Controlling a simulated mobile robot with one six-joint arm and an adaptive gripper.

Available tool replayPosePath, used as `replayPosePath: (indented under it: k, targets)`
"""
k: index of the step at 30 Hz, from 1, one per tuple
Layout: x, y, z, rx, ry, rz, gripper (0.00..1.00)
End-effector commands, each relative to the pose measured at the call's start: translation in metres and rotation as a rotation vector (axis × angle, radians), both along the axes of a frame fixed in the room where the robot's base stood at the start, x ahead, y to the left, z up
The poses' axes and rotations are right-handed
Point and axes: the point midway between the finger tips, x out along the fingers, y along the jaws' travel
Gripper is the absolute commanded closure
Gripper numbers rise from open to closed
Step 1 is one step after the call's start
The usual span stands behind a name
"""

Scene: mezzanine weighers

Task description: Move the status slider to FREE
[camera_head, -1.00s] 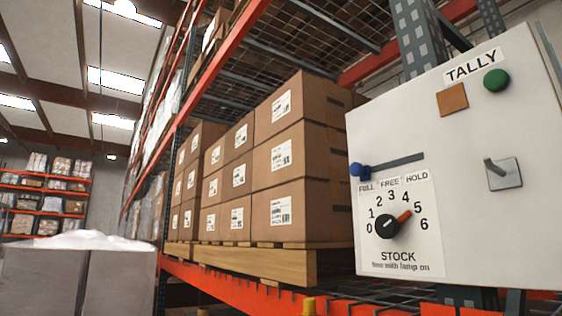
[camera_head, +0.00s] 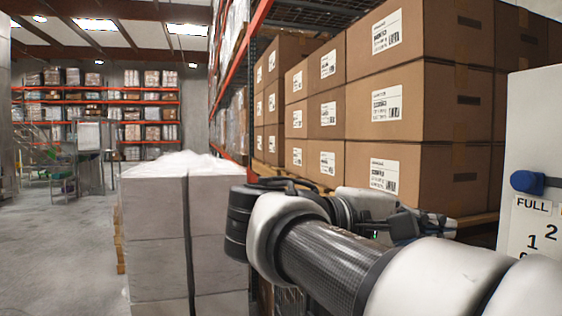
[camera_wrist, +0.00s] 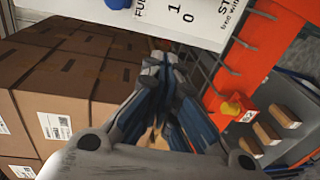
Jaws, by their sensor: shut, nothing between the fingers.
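The blue knob of the status slider (camera_head: 527,182) sits just above the word FULL on the white tally panel (camera_head: 530,115), at the right edge of the head view. FREE and HOLD are outside this view. My gripper (camera_wrist: 160,60) is shut and empty, short of the panel and below the knob in that picture. In the head view my gripper (camera_head: 425,226) is left of the panel, partly hidden by my arm.
Stacked cartons (camera_head: 400,110) on an orange rack stand behind my gripper, left of the panel. A wrapped pallet load (camera_head: 155,235) stands at the left. The wrist view shows an orange rack beam (camera_wrist: 245,70) and a yellow button (camera_wrist: 232,107) close to my gripper.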

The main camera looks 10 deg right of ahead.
Motion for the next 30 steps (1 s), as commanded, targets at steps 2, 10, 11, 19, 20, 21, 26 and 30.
replayPosePath:
  k: [2, 10, 11, 19, 20, 21, 26, 30]
  targets:
    - [0.006, 0.005, 0.036, -0.065, -0.023, -0.021, 1.00]
    - [0.009, -0.004, 0.064, -0.139, -0.055, -0.050, 1.00]
    - [0.009, -0.009, 0.063, -0.139, -0.055, -0.052, 1.00]
    - [0.012, -0.058, 0.064, -0.137, -0.054, -0.050, 1.00]
    - [0.013, -0.063, 0.064, -0.138, -0.054, -0.051, 1.00]
    - [0.014, -0.067, 0.064, -0.137, -0.054, -0.049, 1.00]
    - [0.015, -0.078, 0.063, -0.136, -0.055, -0.046, 1.00]
    - [0.015, -0.080, 0.063, -0.136, -0.055, -0.045, 1.00]
